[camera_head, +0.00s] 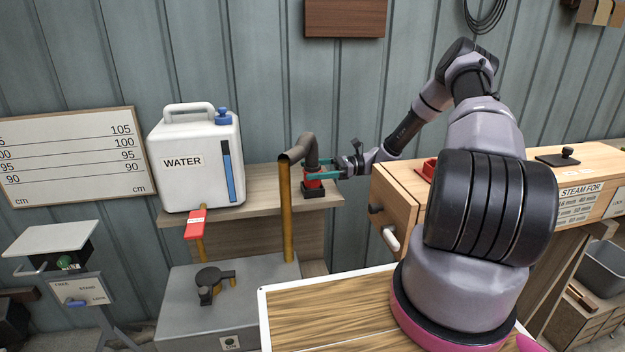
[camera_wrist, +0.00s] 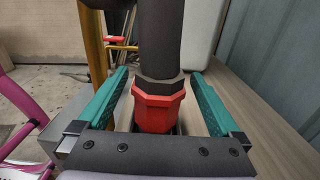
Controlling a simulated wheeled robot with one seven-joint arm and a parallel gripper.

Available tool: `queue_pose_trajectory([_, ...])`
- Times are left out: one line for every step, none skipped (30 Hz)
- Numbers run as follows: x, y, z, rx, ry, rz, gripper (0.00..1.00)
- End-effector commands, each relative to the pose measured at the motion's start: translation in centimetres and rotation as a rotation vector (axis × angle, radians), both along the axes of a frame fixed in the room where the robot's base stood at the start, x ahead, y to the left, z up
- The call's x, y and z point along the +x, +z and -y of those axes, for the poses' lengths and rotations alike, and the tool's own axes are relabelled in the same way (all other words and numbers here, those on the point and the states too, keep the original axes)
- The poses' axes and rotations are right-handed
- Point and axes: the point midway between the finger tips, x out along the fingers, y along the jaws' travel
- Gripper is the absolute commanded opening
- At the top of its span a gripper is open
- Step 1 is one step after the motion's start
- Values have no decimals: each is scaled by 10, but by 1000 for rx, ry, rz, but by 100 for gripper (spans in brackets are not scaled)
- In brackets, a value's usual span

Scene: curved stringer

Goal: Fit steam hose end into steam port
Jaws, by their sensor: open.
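The steam hose end, with a red collar (camera_head: 313,182) under a black nut, stands upright in a small black holder (camera_head: 313,192) on the wooden shelf. The dark grey hose (camera_head: 307,146) rises from it and bends left to the top of a brass pipe. My gripper (camera_head: 322,171) is open, with its teal fingers on either side of the hose end. In the wrist view the fingers (camera_wrist: 160,78) flank the red collar (camera_wrist: 158,110) with a visible gap on each side. A red fitting (camera_head: 427,168) sits on the wooden box; I cannot tell whether it is the steam port.
A white water container (camera_head: 195,160) stands on the shelf at the left. The upright brass pipe (camera_head: 286,212) is close left of the hose end. The wooden box (camera_head: 395,200) with knobs is to the right. A grey metal box (camera_head: 235,290) stands below the shelf.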

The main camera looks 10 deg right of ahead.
Motion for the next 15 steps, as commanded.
queue_pose_trajectory([-2, 0, -10, 2, 3, -2, 100])
queue_pose_trajectory([-2, 0, -14, 2, 3, -1, 100])
queue_pose_trajectory([-1, 0, -20, 1, 2, 1, 100])
queue_pose_trajectory([-1, 0, -23, 1, 1, 0, 100])
queue_pose_trajectory([-1, 0, -26, 2, 1, 0, 100])
queue_pose_trajectory([-1, 0, -29, 1, 1, 0, 100])
queue_pose_trajectory([-1, 0, -30, 0, 1, 1, 100])
queue_pose_trajectory([-1, 0, -31, 0, 0, 1, 100])
queue_pose_trajectory([-1, 0, -32, 0, 0, 1, 100])
queue_pose_trajectory([-1, 0, -32, 0, 0, 1, 100])
queue_pose_trajectory([-1, 0, -32, 0, 0, 1, 100])
queue_pose_trajectory([-1, 0, -32, 0, 0, 1, 100])
queue_pose_trajectory([-1, 0, -32, 0, 0, 1, 100])
queue_pose_trajectory([-1, 0, -32, 0, 0, 1, 100])
queue_pose_trajectory([-1, 0, -32, 0, 0, 1, 88])
